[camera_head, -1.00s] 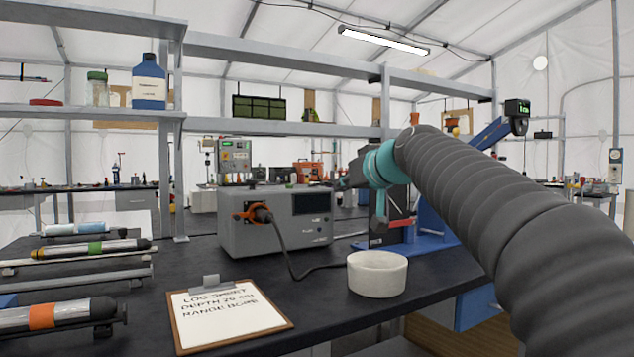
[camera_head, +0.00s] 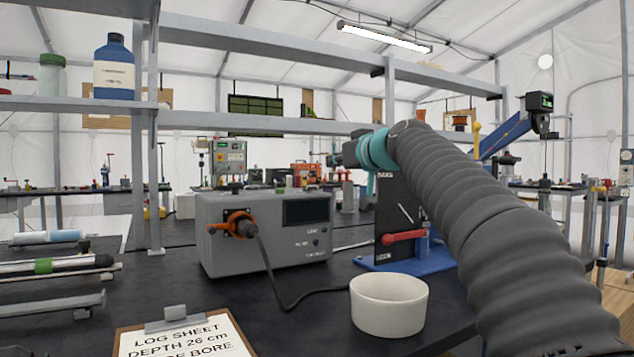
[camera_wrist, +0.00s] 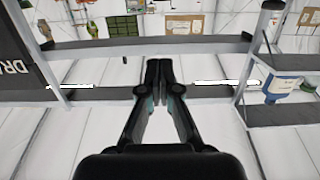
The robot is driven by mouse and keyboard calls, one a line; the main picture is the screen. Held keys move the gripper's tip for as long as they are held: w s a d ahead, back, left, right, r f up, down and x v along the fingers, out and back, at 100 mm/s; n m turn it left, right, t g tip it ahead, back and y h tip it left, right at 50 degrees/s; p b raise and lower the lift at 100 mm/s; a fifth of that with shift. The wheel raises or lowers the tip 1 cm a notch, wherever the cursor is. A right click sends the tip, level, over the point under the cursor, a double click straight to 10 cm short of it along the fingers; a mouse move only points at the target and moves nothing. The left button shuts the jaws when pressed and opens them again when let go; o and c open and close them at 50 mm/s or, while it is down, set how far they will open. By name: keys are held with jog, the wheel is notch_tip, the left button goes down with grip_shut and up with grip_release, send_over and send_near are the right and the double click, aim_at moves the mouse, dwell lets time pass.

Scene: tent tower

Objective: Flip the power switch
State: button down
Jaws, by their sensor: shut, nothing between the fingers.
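A grey instrument box (camera_head: 265,246) stands on the dark bench, with a dark display (camera_head: 306,211), small marked controls (camera_head: 316,242) and an orange plug fitting (camera_head: 236,223). I cannot tell which control is the power switch. To its right, a dark upright panel (camera_head: 404,205) on a blue base carries a red lever (camera_head: 403,237). My gripper (camera_wrist: 159,65) is shut and empty in the wrist view, seen against the tent roof and shelf frame. In the head view my arm reaches above and behind the dark panel, and the fingers are not clear there.
A white bowl (camera_head: 388,308) sits in front of the panel, and a clipboard (camera_head: 185,341) lies at the front edge. A black cable (camera_head: 285,300) runs along the bench. Metal rods (camera_head: 50,265) lie at the left. A shelf (camera_head: 70,103) holds a blue bottle (camera_head: 114,72).

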jog(key=p, duration=0.4)
send_over(315, 193)
jog(key=w, duration=0.1)
jog(key=shift+a+f, duration=0.4)
jog(key=shift+f, duration=0.1)
jog(key=shift+w+f, duration=0.15)
jog(key=shift+f, duration=0.15)
jog(key=shift+s+d+f, duration=0.15)
jog(key=shift+s+f, duration=0.15)
jog(key=shift+f, duration=0.15)
jog(key=shift+s+d+f+b, duration=0.25)
jog(key=shift+f+b, duration=0.1)
jog(key=shift+f, duration=0.25)
jog(key=shift+s+d+f+b, duration=0.1)
jog(key=shift+s+f+b, duration=0.15)
jog(key=shift+f, duration=0.3)
